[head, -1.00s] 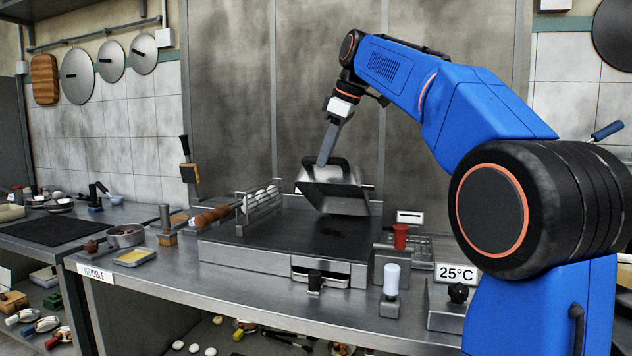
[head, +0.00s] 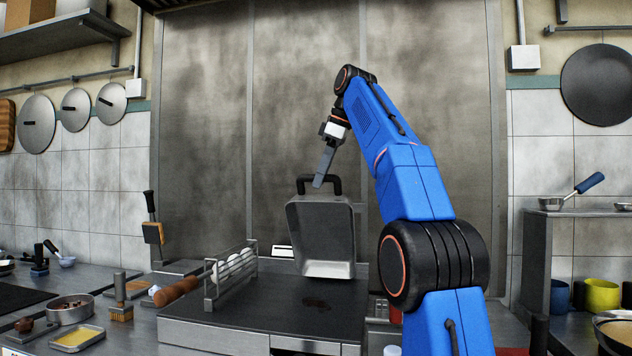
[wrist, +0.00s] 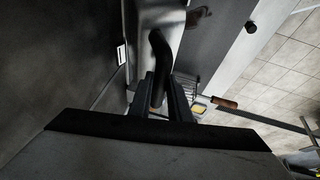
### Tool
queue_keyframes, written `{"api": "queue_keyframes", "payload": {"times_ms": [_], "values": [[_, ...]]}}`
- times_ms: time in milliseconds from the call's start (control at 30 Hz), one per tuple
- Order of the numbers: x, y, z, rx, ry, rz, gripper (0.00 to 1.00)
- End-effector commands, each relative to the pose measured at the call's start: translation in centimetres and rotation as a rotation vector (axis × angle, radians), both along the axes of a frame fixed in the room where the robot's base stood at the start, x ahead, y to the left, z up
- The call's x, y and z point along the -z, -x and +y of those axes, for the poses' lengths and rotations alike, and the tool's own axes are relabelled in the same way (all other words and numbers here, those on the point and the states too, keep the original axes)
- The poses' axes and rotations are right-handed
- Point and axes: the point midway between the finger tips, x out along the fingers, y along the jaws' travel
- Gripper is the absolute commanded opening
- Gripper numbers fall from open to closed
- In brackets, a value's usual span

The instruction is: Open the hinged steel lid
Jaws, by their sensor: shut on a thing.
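The hinged steel lid (head: 322,235) stands steeply raised at the back of the griddle (head: 235,318), with its hollow underside facing me in the head view. Its lower edge is near the dark plate at the back. My gripper (head: 321,180) is shut on the lid's black handle (head: 337,185) at the top edge. In the wrist view the black handle (wrist: 159,50) runs between the two fingers of my gripper (wrist: 164,100). The hinge itself cannot be made out.
A wire rack with white eggs (head: 233,268) stands on the plate's left side. A wooden-handled tool (head: 176,291), a bowl (head: 69,309) and a yellow tray (head: 78,338) are left of the griddle. A steel wall panel (head: 300,100) rises behind. The plate's front is clear.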

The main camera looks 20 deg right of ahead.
Motion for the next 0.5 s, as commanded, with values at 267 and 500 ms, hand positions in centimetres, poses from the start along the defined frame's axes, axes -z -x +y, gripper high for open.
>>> {"api": "queue_keyframes", "payload": {"times_ms": [267, 500], "values": [[-0.14, -1.05, -1.20, 0.002, -0.001, 0.006, 0.00], [-0.35, -1.16, -1.40, 0.001, -0.001, 0.004, 0.00]]}}
